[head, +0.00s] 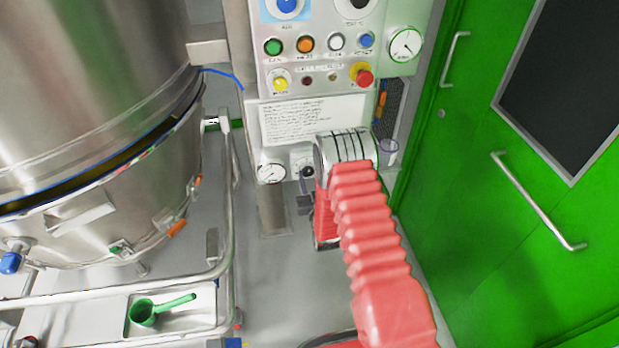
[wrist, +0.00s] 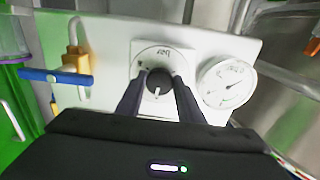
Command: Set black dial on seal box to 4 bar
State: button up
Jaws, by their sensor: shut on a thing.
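The black dial (wrist: 159,82) is on the white front of the seal box (wrist: 108,45) in the wrist view. A white pointer line on it points to the bottom of that picture. Its round scale plate shows behind it with lettering that appears upside down; the numbers are too small to read. My gripper (wrist: 158,92) is shut on the dial, one dark finger on each side. A round white pressure gauge (wrist: 227,83) is right of the dial; it also shows in the head view (head: 271,172). In the head view, my arm hides much of the box.
A blue lever on a brass valve (wrist: 56,77) is left of the dial in the wrist view. In the head view, a steel vessel (head: 90,110) and rail stand left, a green door (head: 540,220) right. A button panel (head: 318,60) is above.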

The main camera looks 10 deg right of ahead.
jog(key=c, duration=0.4)
jog(key=shift+d+n, duration=0.1)
jog(key=shift+n, duration=0.9)
jog(key=o, duration=1)
jog(key=shift+o, duration=0.2)
jog(key=shift+s, duration=0.1)
jog(key=s, duration=1.3)
jog(key=shift+s, duration=0.25)
